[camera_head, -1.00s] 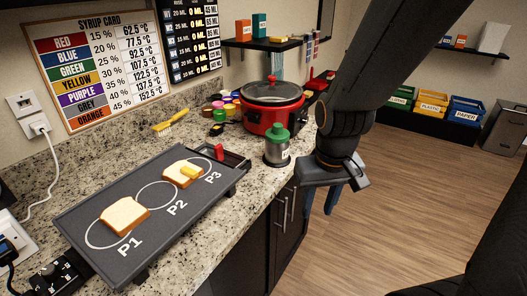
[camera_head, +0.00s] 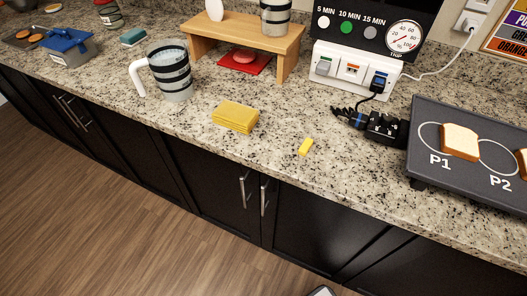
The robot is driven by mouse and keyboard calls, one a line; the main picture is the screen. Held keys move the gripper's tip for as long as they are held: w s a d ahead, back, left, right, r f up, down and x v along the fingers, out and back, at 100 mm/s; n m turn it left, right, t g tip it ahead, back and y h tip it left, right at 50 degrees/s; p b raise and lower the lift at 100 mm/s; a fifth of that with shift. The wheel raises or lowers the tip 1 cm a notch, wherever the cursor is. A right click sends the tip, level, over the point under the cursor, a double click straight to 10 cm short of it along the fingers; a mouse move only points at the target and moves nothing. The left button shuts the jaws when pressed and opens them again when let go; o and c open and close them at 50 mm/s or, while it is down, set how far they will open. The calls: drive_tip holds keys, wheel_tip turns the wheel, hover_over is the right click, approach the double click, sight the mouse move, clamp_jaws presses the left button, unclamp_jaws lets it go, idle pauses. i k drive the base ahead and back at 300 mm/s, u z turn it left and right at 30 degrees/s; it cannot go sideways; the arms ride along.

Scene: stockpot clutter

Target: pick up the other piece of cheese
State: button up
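A small yellow piece of cheese (camera_head: 305,146) lies flat and alone on the granite counter, left of the griddle. A larger yellow block with layered-looking sides (camera_head: 235,116) lies to its left; I cannot tell what it is. At the right, the dark griddle (camera_head: 428,153) bears a bread slice (camera_head: 460,141) at the P1 ring, with no cheese on it. Part of a second bread slice (camera_head: 522,160) shows at the right picture edge; its top is mostly cut off. My gripper is not in view.
A black plug block with a cable (camera_head: 385,127) sits between the cheese and the griddle. A white timer box (camera_head: 352,72) stands behind. A striped pitcher (camera_head: 172,76), a wooden stand (camera_head: 243,34) and a red mat (camera_head: 245,64) are further left. The counter around the cheese is clear.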

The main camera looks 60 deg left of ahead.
sight(305, 148)
drive_tip(key=u, duration=1.95)
drive_tip(key=k, duration=0.5)
drive_tip(key=z, duration=0.15)
drive_tip(key=i, duration=0.5)
